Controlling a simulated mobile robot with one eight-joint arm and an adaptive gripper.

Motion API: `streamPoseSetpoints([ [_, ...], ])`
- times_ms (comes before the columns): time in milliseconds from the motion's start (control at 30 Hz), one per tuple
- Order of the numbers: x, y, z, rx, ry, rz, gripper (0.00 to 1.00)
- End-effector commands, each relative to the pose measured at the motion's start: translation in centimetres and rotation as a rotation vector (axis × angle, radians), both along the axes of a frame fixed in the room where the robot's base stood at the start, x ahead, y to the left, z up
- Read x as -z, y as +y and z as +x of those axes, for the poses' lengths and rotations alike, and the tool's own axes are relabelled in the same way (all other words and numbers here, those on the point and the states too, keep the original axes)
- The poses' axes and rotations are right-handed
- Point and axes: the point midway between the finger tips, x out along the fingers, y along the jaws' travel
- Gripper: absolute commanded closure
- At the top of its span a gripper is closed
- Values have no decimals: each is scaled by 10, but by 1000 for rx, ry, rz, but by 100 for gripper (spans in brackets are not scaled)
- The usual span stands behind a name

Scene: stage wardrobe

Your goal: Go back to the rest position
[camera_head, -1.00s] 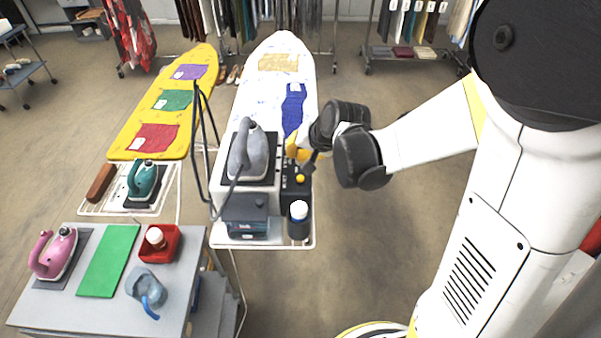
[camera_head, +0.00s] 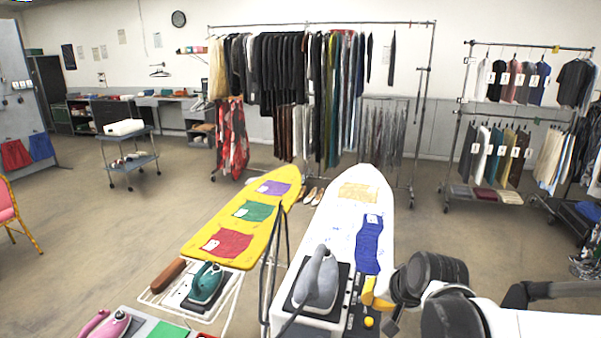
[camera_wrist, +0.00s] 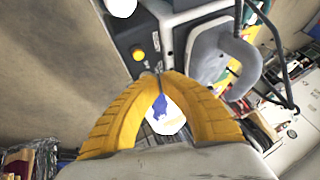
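My gripper (camera_head: 370,292) is at the near right side of the white ironing board (camera_head: 345,210), beside a grey iron (camera_head: 318,280). In the wrist view, the yellow fingers of my gripper (camera_wrist: 160,76) curve together and their tips meet. Nothing shows held between them. A yellow button (camera_wrist: 138,54) on a dark box is just beyond the tips. The grey iron's handle (camera_wrist: 235,60) is to their right. My arm extends from the lower right of the head view.
A yellow ironing board (camera_head: 215,222) with coloured cloths stands left, with a green iron (camera_head: 206,284) at its near end. A pink iron (camera_head: 108,326) is at the lower left. Clothes racks (camera_head: 310,90) stand behind. Open floor (camera_head: 90,240) lies left.

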Motion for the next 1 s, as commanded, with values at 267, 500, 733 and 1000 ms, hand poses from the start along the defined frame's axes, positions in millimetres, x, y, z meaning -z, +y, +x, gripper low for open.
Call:
streamPoseSetpoints([
  [267,9,0,-97,-136,-21,-198,100],
  [500,29,-6,-157,-227,-32,-328,100],
  [733,34,-8,-172,-253,-35,-364,100],
  [1000,34,-8,-172,-253,-35,-364,100],
])
